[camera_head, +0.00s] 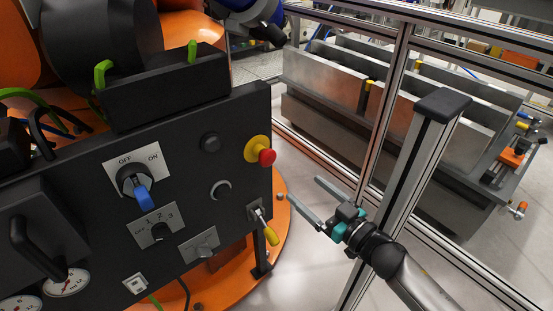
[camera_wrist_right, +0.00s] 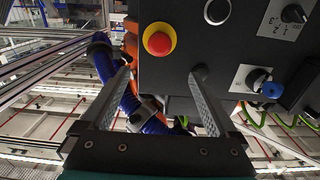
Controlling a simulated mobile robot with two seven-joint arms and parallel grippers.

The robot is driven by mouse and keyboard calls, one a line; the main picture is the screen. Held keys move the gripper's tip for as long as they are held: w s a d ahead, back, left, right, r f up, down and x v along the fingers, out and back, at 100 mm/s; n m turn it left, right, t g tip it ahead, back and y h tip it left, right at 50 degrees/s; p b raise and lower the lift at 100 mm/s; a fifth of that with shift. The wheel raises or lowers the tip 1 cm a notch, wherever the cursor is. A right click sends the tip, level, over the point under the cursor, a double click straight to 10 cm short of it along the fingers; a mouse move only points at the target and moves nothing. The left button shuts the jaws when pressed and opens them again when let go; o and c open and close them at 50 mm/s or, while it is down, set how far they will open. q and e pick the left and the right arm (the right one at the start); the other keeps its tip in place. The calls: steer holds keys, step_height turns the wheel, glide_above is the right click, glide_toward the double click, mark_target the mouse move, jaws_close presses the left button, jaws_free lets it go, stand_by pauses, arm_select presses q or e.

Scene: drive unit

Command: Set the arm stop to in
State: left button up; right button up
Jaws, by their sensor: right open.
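The arm stop appears to be the red mushroom button (camera_head: 267,157) on a yellow collar (camera_head: 254,149), at the right edge of the black panel. Its red cap stands out from the collar. It also shows in the right wrist view, as a red cap (camera_wrist_right: 159,43) above the gap between the fingers. My right gripper (camera_head: 303,188) is open and empty. In the head view it is to the right of the button and a little lower, with its fingers pointing toward the panel and apart from it. My left gripper is not in view.
The black panel (camera_head: 85,205) also carries a blue-handled rotary switch (camera_head: 140,192), a numbered selector (camera_head: 159,231) and a yellow-tipped lever (camera_head: 269,233) below the button. A fence post (camera_head: 405,165) stands just behind my right gripper. A metal bin (camera_head: 330,105) is beyond the fence.

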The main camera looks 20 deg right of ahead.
mark_target(270, 159)
steer(key=b+x, duration=0.3)
steer(key=x, duration=0.9)
steer(key=shift+w+f, duration=0.1)
steer(key=shift+w, duration=0.05)
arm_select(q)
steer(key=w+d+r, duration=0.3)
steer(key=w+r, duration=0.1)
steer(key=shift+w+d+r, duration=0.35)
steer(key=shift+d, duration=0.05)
arm_select(e)
steer(key=shift+x, duration=0.8)
jaws_close()
